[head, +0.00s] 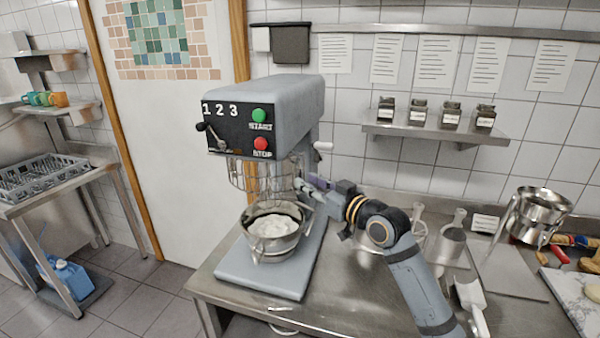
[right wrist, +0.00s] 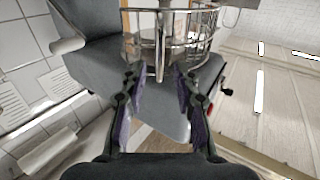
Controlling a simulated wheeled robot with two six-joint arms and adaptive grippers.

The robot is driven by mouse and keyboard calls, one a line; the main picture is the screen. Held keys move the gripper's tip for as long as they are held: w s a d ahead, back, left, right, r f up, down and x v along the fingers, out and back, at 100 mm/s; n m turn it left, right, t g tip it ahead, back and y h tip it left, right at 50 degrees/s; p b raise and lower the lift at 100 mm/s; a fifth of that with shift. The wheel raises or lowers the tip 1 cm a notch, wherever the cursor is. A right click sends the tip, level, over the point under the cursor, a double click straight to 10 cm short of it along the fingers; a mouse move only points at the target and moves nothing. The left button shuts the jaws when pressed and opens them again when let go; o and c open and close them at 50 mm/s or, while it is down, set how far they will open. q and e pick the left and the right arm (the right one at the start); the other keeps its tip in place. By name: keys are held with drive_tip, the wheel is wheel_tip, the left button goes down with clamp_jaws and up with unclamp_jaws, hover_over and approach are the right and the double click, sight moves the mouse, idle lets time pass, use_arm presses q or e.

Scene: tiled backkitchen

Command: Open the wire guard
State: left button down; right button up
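The wire guard (head: 262,176) is a round cage of metal wires under the head of the grey mixer (head: 290,98), above the steel bowl (head: 262,246). My right gripper (head: 307,187) is at the guard's right side. In the right wrist view the guard (right wrist: 197,36) is straight ahead. My right gripper (right wrist: 159,76) there has its two purple-padded fingers apart. An upright metal bar of the guard (right wrist: 160,58) shows between the fingertips, with gaps on both sides. I cannot tell how deep it sits between them. My left gripper is not in view.
The bowl holds white contents. A wall shelf (head: 436,132) with several jars is to the right. A scoop (head: 471,301), a steel pot (head: 540,212) and a board (head: 577,298) occupy the counter's right. A dish rack (head: 42,176) stands far left.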

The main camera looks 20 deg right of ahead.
drive_tip(key=p+x, duration=0.1)
drive_tip(key=x, duration=0.3)
drive_tip(key=shift+w+a, duration=0.15)
drive_tip(key=shift+w, duration=0.05)
clamp_jaws()
